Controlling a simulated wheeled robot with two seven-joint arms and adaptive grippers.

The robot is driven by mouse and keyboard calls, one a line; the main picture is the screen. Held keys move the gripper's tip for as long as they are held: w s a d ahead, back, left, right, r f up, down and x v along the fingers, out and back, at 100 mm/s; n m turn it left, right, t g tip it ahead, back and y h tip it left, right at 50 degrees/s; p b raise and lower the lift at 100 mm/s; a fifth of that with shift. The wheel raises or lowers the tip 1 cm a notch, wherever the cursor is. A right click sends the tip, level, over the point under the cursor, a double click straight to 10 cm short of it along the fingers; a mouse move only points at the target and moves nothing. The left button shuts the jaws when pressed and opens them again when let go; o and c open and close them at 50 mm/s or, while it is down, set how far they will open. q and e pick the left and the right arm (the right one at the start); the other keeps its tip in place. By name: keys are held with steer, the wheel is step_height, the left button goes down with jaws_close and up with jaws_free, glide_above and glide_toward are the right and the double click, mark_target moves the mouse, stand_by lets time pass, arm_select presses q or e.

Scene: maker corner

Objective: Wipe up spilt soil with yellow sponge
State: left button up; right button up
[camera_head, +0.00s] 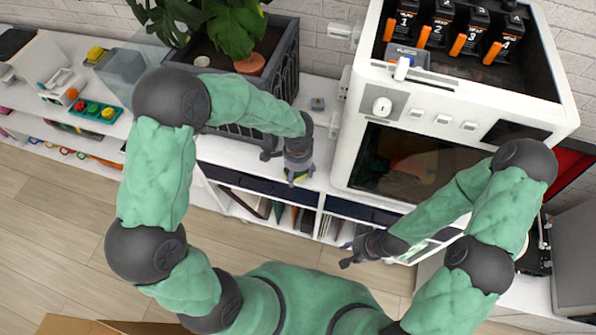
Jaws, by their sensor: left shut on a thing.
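My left gripper (298,172) is over the white counter top (322,125), in front of the dark planter and left of the white machine. It is shut on the yellow sponge (301,178), of which only a small yellow part shows below the fingers. I cannot make out spilt soil; the gripper and arm hide part of the counter. My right gripper (350,260) hangs in front of the shelf, below the machine, apart from the counter. Its fingers are too small and dark to tell whether they are open.
A dark planter (287,62) with a large-leafed plant (228,22) stands behind my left forearm. A big white machine (470,105) fills the right of the counter. A small grey block (317,103) lies between them. A tray with coloured knobs (96,110) is at left.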

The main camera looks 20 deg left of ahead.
arm_select(q)
steer(key=shift+f+b, duration=0.7)
steer(key=shift+f, duration=0.3)
arm_select(e)
steer(key=shift+f, duration=0.75)
